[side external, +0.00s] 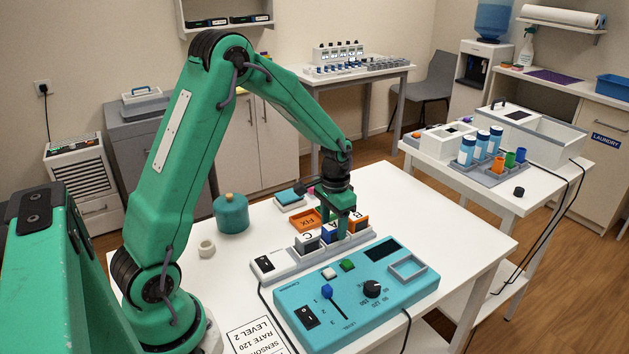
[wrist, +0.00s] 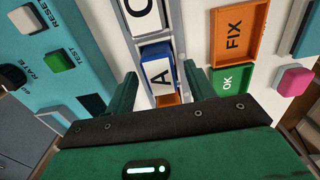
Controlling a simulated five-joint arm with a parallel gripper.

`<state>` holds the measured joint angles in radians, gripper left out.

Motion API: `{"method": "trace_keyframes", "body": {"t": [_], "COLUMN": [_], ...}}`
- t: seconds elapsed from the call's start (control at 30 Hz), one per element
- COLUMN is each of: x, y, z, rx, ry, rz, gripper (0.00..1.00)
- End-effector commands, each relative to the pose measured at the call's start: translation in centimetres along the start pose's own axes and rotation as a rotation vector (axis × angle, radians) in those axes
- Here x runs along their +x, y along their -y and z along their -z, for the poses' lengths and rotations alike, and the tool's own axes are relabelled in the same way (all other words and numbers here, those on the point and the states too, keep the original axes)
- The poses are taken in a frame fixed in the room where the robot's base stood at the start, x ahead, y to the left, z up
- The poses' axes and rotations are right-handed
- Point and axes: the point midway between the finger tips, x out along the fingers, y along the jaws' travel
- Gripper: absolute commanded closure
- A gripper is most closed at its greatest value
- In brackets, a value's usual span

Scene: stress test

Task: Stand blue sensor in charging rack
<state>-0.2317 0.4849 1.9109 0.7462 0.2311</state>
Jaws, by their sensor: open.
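The blue sensor (side external: 329,234), marked A, stands in the middle of the grey charging rack (side external: 313,261), between the dark sensor C (side external: 307,243) and the orange sensor B (side external: 358,222). In the wrist view, the blue sensor (wrist: 157,70) shows its white lettered face. My gripper (side external: 341,214) points down over the rack. Its two fingers are apart, one on each side of the blue sensor, with visible gaps in the wrist view (wrist: 163,82). How deep the sensor sits in its slot is hidden.
A teal control panel (side external: 355,290) lies in front of the rack. Behind it are an orange FIX tray (side external: 305,221), a green OK tray (wrist: 229,79) and a pink block (wrist: 294,81). A teal canister (side external: 231,214) stands at left. The table's right side is clear.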

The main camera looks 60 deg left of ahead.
Motion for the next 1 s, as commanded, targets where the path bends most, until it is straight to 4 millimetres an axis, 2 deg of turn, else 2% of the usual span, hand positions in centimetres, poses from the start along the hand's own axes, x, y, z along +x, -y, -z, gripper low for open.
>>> {"method": "trace_keyframes", "body": {"t": [0.6,0.8,1.0], "x": [-9.2,-10.6,-10.9], "y": [0.0,0.0,0.0], "z": [0.1,0.0,0.0], "rx": [0.000,0.000,0.000], "ry": [-0.004,-0.001,-0.001], "rz": [0.001,0.000,0.000], "gripper": [0.46,0.46,0.46]}}
